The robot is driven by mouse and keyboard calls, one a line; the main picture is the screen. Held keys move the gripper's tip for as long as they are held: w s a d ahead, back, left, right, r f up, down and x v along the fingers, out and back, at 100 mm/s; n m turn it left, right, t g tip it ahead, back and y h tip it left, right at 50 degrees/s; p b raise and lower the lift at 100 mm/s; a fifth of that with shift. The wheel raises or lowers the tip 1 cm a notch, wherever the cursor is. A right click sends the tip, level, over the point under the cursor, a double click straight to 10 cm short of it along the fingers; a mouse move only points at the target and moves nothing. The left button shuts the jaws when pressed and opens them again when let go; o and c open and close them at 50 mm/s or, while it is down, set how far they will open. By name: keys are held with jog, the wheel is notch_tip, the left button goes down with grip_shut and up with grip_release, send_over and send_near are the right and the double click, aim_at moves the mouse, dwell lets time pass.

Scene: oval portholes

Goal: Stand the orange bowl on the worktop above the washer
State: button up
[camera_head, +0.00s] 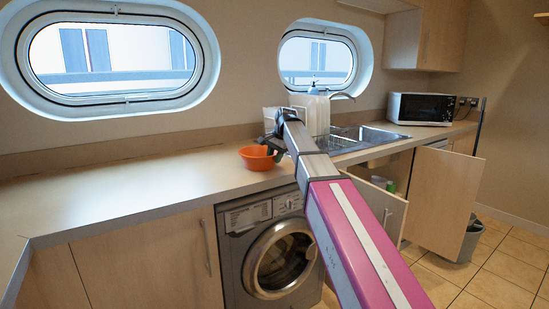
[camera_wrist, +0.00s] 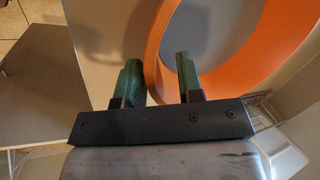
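The orange bowl (camera_head: 256,158) is upright at the worktop (camera_head: 120,192), above the washer (camera_head: 268,250); I cannot tell for sure whether its base touches the surface. My gripper (camera_head: 273,146) is at the bowl's right side. In the wrist view the two green fingers of my gripper (camera_wrist: 160,72) stand apart, and the bowl's rim (camera_wrist: 152,45) passes between them with some gap. The bowl's far part runs out of that view.
A sink (camera_head: 350,138) with a white bottle stands right of the bowl, and a microwave (camera_head: 420,108) farther right. Cupboard doors (camera_head: 447,200) hang open below. The worktop left of the bowl is clear.

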jog(key=v, duration=1.2)
